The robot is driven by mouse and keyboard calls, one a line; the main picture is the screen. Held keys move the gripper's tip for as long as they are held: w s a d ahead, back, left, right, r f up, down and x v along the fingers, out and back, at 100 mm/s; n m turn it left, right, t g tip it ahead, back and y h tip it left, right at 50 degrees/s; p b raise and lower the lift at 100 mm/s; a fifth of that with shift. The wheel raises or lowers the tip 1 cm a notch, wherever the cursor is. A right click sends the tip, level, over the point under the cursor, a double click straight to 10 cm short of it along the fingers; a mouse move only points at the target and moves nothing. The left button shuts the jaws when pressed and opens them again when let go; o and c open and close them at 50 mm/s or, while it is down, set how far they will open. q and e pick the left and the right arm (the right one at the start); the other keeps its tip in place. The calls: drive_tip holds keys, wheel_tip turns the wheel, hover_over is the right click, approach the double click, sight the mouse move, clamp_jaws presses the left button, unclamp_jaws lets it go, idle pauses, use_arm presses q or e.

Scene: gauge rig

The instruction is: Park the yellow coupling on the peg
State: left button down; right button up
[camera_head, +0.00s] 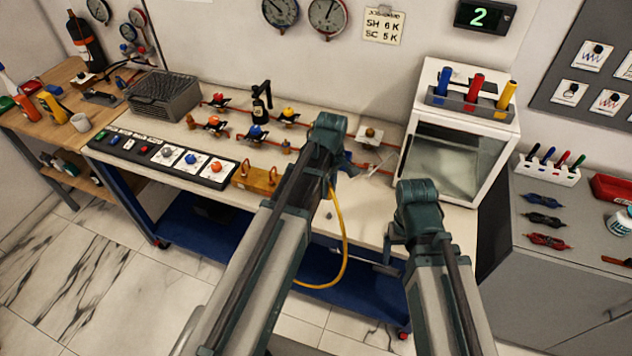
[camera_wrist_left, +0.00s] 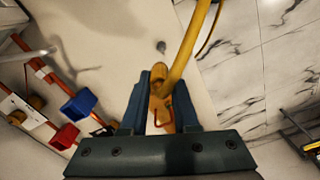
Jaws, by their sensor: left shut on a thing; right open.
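My left gripper (camera_wrist_left: 161,92) is shut on the yellow coupling (camera_wrist_left: 159,105), which lies between its two fingers. The yellow hose (camera_wrist_left: 187,60) runs from the coupling up out of the left wrist view. In the head view my left gripper (camera_head: 343,165) is over the right part of the bench, and its own arm hides the coupling. The hose (camera_head: 345,235) loops down past the bench's front edge. A small grey stub (camera_wrist_left: 161,47), perhaps the peg, stands on the bench beyond the coupling, apart from it. My right gripper (camera_head: 390,245) is open near the front edge; its fingertips are partly hidden.
Red pipes with coloured valves run along the bench (camera_head: 185,120); a blue handle (camera_wrist_left: 78,105) and a red one (camera_wrist_left: 65,136) are beside my left gripper. A white cabinet (camera_head: 452,130) stands at the right. A button panel (camera_head: 160,155) lines the front left.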

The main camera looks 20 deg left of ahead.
use_arm(q)
drive_tip(key=shift+s+d, duration=0.4)
drive_tip(key=shift+f, duration=0.15)
drive_tip(key=shift+f+b, duration=2.55)
drive_tip(key=shift+b, duration=0.1)
drive_tip(key=shift+f+b, duration=0.4)
drive_tip(key=shift+f+b, duration=0.7)
drive_tip(key=shift+f, duration=0.2)
